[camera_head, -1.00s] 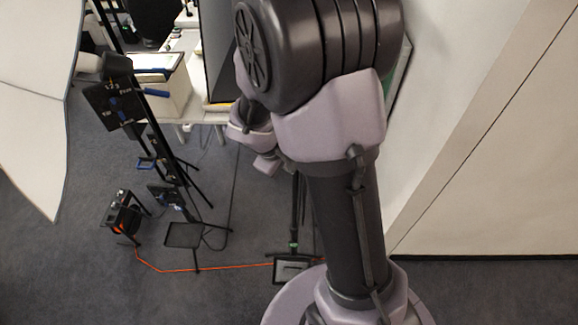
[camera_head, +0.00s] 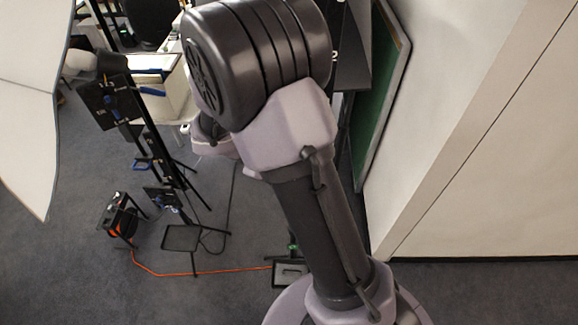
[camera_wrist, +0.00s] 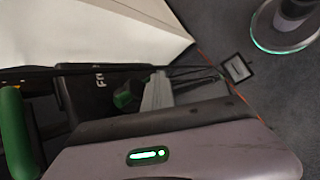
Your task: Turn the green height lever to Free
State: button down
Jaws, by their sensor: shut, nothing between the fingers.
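In the wrist view, a dark plate (camera_wrist: 92,95) carries white letters that begin "FR", cut off or turned from view. A dark green knob (camera_wrist: 127,95), likely the green lever's handle, stands out beside it. My gripper (camera_wrist: 157,88) shows as a grey shape just right of the knob, shut and empty; I cannot tell whether they touch. A large rounded green bar (camera_wrist: 14,135) is close at the left edge; what it belongs to is unclear. In the head view, my arm hides my gripper and the green lever cannot be made out.
A dark stand with a lettered panel (camera_head: 108,102) and blue levers stands at left, near a white panel (camera_head: 25,110). A reel (camera_head: 118,220) with an orange cable (camera_head: 190,274) lies on the floor. A green board (camera_head: 378,125) leans by the right wall.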

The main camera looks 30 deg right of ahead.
jog(key=g+h, duration=0.1)
jog(key=h, duration=0.1)
jog(key=d+n+g+h+p, duration=0.1)
jog(key=h, duration=0.2)
jog(key=s+g+h+p, duration=0.1)
jog(key=h, duration=0.1)
jog(key=shift+d+n+g+h, duration=0.3)
jog(key=shift+n, duration=0.1)
jog(key=shift+s+d, duration=0.1)
jog(key=shift+d, duration=0.05)
dwell(1.4)
jog(key=a+b, duration=0.2)
jog(key=a, duration=1)
jog(key=shift+w+f, duration=0.25)
jog(key=shift+f, duration=0.15)
